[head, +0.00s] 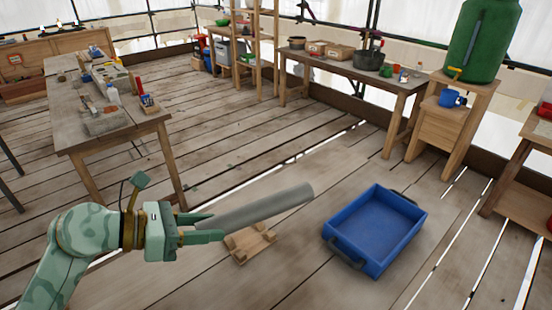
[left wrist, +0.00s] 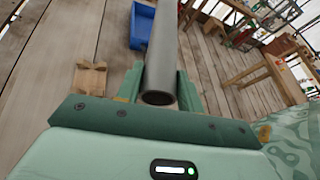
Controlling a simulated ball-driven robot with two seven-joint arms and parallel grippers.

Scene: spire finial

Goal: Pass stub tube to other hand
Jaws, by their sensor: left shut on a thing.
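The stub tube (head: 262,208) is a plain grey cylinder. My left gripper (head: 208,228) is shut on its near end, and the tube points out to the right and slightly up, held above the floor. In the left wrist view the tube (left wrist: 161,55) runs away from the camera between the two green fingers (left wrist: 160,90), with its open dark end facing me. My right gripper is not in view.
A small wooden cradle (head: 250,243) sits on the plank floor below the tube. A blue tray (head: 376,232) with dark handles lies to its right, looking empty. A cluttered workbench (head: 68,130) stands at left, another table (head: 350,73) at the back. Bare floor lies between.

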